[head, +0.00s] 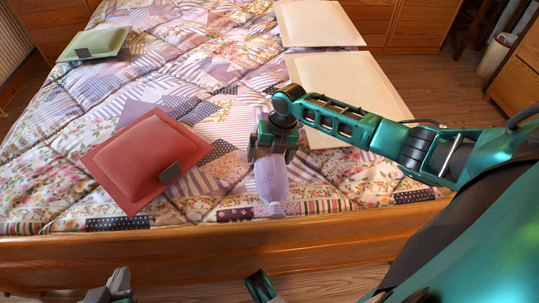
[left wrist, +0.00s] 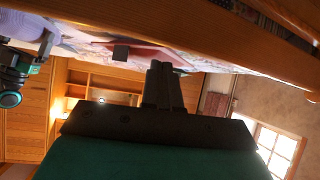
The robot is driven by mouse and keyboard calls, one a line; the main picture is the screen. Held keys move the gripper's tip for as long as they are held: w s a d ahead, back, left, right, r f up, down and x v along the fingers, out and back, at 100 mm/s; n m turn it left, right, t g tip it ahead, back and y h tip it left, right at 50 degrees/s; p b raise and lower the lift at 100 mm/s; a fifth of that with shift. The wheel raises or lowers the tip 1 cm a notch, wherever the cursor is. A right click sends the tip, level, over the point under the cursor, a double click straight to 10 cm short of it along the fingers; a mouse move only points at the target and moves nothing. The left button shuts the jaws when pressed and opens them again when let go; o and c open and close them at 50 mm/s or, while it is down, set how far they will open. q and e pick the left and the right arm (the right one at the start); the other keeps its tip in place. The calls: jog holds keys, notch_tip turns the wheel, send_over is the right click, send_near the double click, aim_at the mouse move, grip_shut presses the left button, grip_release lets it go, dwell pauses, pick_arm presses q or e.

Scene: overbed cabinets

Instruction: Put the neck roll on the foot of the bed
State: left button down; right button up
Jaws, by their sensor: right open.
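The lavender neck roll (head: 271,180) lies on the quilt at the foot of the bed (head: 330,203), close to the wooden footboard, its long side running toward the footboard. My right gripper (head: 270,150) is open at the roll's far end and hides that end. I cannot tell whether the fingers touch it. Part of the roll (left wrist: 22,26) and my right gripper (left wrist: 30,62) show at the left edge of the left wrist view. My left gripper (head: 120,281) is low in front of the footboard, away from the bed. Its fingers (left wrist: 162,85) are together and empty.
A red cushion (head: 146,159) lies left of the roll, and a green cushion (head: 94,43) lies farther back. Two cream panels (head: 345,85) (head: 318,24) lie along the right side. The footboard (head: 180,252) stands between my left gripper and the bed.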

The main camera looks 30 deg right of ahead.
jog(key=p+v, duration=0.3)
jog(key=v, duration=0.8)
jog(key=shift+r, duration=0.25)
pick_arm(q)
jog(key=shift+s+a+r, duration=0.2)
jog(key=shift+a+r, duration=0.05)
jog(key=shift+r, duration=0.25)
jog(key=shift+s+a+r, duration=0.15)
jog(key=shift+a+r, duration=0.05)
jog(key=shift+r, duration=0.3)
